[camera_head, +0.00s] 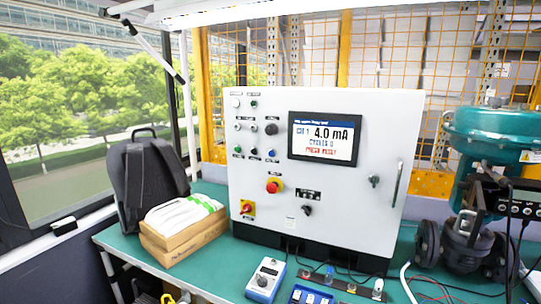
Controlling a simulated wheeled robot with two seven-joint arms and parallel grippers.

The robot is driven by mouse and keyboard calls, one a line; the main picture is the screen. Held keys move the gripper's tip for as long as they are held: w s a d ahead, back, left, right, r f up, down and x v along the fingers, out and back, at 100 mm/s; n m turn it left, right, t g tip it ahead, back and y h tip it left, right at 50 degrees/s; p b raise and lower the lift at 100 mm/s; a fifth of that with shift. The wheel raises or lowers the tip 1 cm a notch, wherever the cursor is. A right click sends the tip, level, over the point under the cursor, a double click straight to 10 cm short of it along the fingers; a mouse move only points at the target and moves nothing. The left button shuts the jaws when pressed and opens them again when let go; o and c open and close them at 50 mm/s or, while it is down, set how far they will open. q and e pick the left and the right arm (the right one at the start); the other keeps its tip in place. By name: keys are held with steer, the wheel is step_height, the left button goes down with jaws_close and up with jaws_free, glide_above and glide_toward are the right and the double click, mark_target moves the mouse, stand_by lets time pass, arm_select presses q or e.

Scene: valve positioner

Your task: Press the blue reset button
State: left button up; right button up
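The blue button (271,153) is a small round button at the right end of the lower button row on the white control panel (368,220). Its label is too small to read. The screen (325,138) on the panel reads 4.0 mA, with a small red line below that seems to say press reset. Neither of my grippers shows in the head view, and nothing covers the button.
A red emergency knob (273,186) and a red-yellow switch (247,208) sit below the buttons.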

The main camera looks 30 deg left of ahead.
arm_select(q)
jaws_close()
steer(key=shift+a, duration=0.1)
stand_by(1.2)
